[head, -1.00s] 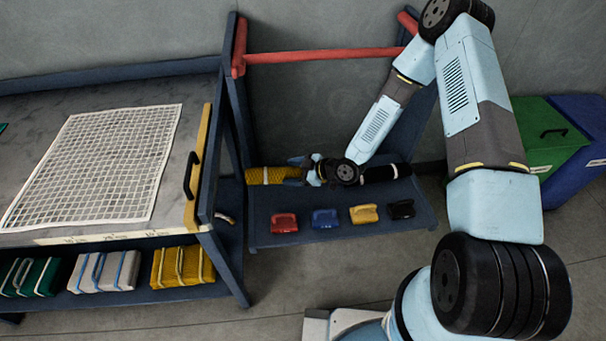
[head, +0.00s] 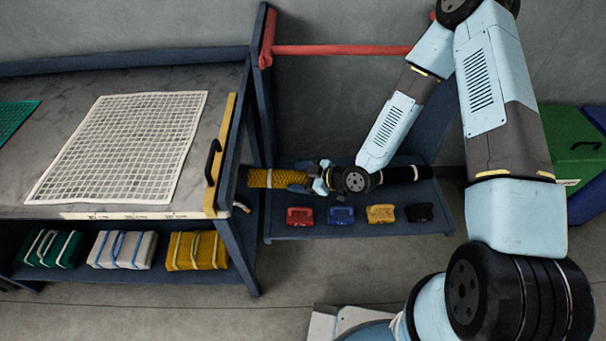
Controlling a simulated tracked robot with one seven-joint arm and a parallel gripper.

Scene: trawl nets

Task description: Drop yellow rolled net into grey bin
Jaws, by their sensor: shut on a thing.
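The yellow rolled net (head: 260,178) is a short mesh roll with a pale band, lying sideways in the picture by the left post of the low blue shelf. My gripper (head: 300,180) is shut on its right end. The fingers hide that end. I cannot tell how far the roll is above the shelf. No grey bin shows in the head view.
A black roll (head: 403,174) lies behind my wrist. Red, blue, yellow and black blocks (head: 380,214) sit on the shelf (head: 285,234). A table (head: 225,110) with white mesh stands left, bundles (head: 197,251) beneath. A green bin (head: 572,150) and blue bin stand right.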

